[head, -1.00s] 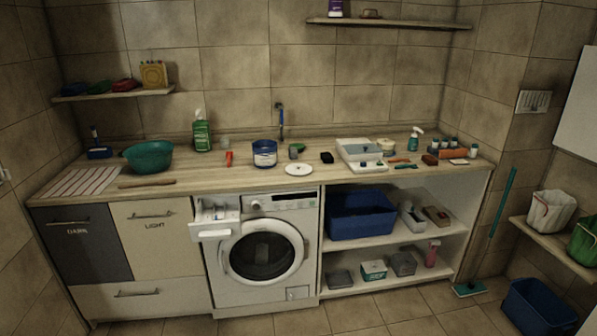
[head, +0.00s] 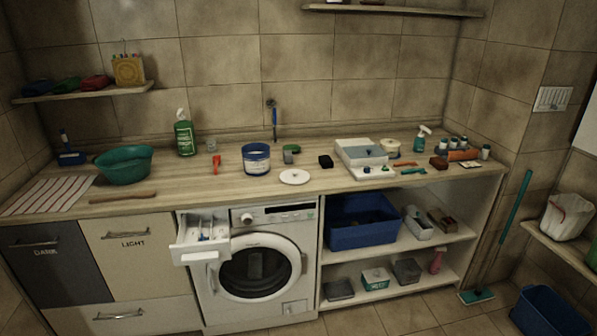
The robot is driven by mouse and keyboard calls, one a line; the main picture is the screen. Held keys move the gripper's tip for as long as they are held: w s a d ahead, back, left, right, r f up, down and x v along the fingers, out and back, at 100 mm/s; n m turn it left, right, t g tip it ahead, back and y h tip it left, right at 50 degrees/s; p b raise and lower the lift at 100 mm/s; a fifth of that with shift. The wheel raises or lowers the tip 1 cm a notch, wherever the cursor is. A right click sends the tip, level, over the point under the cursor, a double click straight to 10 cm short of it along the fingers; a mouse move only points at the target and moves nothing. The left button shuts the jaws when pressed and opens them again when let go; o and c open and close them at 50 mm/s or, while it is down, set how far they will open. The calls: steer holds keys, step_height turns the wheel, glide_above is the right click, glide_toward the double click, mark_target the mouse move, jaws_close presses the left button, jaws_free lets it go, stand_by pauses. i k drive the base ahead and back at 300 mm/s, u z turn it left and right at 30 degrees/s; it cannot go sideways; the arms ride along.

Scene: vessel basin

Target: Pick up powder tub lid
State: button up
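A flat white round lid (head: 294,177) lies on the wooden counter near its front edge, above the right side of the washing machine. A small knob or mark shows at its middle. The blue powder tub (head: 256,159) with a pale label stands just behind and left of the lid, apart from it. The tub's top looks uncovered, with pale contents. My gripper is not in view.
The washing machine's detergent drawer (head: 203,236) is pulled out below the counter (head: 220,187). A red item (head: 216,165), a black block (head: 326,161) and a white scale-like device (head: 361,155) stand nearby. A green basin (head: 124,165) is at left. Counter around the lid is clear.

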mark_target(292, 177)
steer(key=i, duration=1.15)
steer(key=u, duration=0.25)
